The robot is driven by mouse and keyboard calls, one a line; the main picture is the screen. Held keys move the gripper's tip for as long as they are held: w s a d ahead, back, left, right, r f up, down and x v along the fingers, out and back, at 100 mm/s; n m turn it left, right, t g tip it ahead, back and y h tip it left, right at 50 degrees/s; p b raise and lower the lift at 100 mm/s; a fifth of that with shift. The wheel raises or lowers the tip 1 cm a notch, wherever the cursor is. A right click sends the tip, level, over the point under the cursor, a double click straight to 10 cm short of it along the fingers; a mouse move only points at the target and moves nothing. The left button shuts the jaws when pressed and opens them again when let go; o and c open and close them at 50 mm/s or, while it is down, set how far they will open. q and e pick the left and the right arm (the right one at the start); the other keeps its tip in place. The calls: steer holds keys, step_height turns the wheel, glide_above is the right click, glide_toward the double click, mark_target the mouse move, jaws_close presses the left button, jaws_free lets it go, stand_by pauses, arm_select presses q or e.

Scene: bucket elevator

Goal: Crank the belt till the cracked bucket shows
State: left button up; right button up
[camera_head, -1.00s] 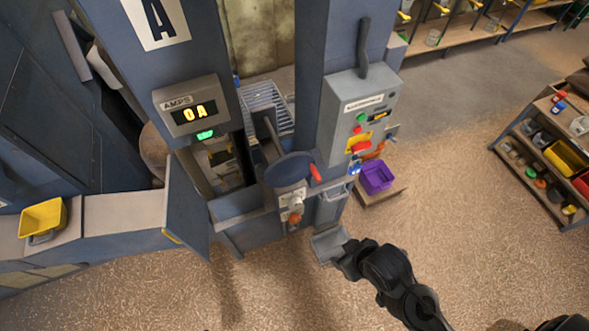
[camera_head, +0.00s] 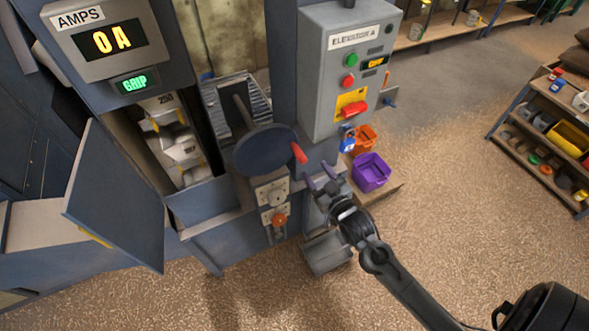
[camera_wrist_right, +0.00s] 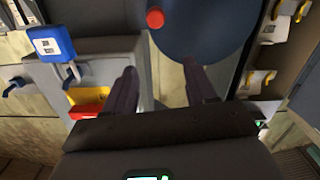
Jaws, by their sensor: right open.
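The crank is a dark blue disc (camera_head: 266,150) with a red handle (camera_head: 299,153) at its right edge. In the right wrist view the disc (camera_wrist_right: 208,25) and the round red handle end (camera_wrist_right: 155,18) show ahead of the fingers. My right gripper (camera_head: 319,177) is open and empty, just below and right of the handle, apart from it. Behind the open hatch, white buckets (camera_head: 175,135) show on the belt; one carries a number label. I cannot make out a crack on them. My left gripper is not in view.
The hatch door (camera_head: 115,200) stands open at left. A grey control box (camera_head: 348,75) with buttons and a blue padlock (camera_head: 348,138) is above my right gripper. Purple (camera_head: 371,172) and orange (camera_head: 363,138) bins sit at right.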

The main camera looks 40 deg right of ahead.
steer(key=b, duration=0.4)
glide_toward(298, 153)
steer(key=f, duration=0.2)
steer(key=shift+t, duration=0.3)
steer(key=w+d, duration=0.1)
steer(key=w, duration=0.2)
steer(key=w+b, duration=0.1)
steer(key=w, duration=0.3)
steer(key=w+d+b, duration=0.1)
steer(key=w, duration=0.2)
steer(key=shift+w+d, duration=0.35)
steer(key=shift+d, duration=0.05)
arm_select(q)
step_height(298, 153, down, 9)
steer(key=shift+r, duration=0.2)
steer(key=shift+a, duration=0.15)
arm_select(e)
steer(key=shift+c, duration=0.3)
steer(key=shift+c, duration=1.3)
jaws_close()
